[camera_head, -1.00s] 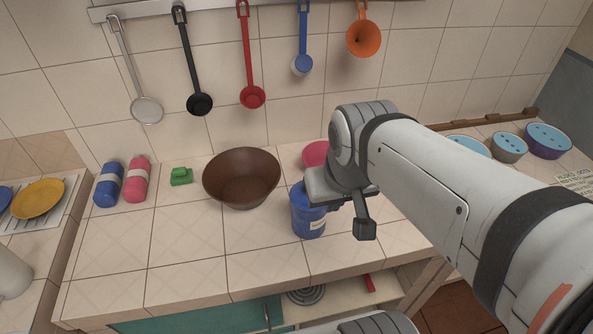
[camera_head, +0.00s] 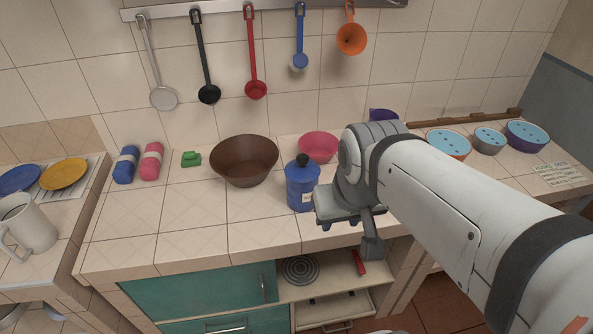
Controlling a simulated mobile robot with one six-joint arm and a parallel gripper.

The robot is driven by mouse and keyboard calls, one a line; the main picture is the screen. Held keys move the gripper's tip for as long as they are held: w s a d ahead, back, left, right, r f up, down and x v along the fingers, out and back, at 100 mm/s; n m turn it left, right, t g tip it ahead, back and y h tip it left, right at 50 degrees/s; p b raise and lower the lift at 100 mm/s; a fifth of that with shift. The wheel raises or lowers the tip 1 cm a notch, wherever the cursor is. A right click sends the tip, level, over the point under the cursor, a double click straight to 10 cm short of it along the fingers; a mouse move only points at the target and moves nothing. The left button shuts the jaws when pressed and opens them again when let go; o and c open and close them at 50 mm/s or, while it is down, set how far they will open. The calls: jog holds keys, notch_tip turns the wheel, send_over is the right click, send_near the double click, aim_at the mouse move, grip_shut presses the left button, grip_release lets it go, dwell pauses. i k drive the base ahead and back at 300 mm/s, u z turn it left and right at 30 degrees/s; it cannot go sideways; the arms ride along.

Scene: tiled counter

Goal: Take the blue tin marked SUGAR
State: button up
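A blue tin (camera_head: 301,188) with a black knob on its lid stands upright on the tiled counter. Part of a pale label shows at its lower right; its writing is too small to read. My gripper (camera_head: 347,228) is just right of the tin, low and close to the counter's front edge. One dark finger hangs down at its right side and the other is mostly hidden at its left end; they look spread, with nothing between them. The tin is not held. I cannot tell whether the gripper touches it.
A brown bowl (camera_head: 244,160) stands left of the tin, and a pink bowl (camera_head: 319,146) is behind it. A green object (camera_head: 191,159) and two rolls lie further left. Lidded bowls (camera_head: 448,144) stand far right. The counter's front left is clear.

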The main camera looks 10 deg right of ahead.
aim_at(298, 195)
jog(key=z, duration=0.9)
jog(key=k, duration=1.4)
jog(key=u, duration=0.95)
jog(key=i, duration=1.5)
jog(key=u, duration=0.05)
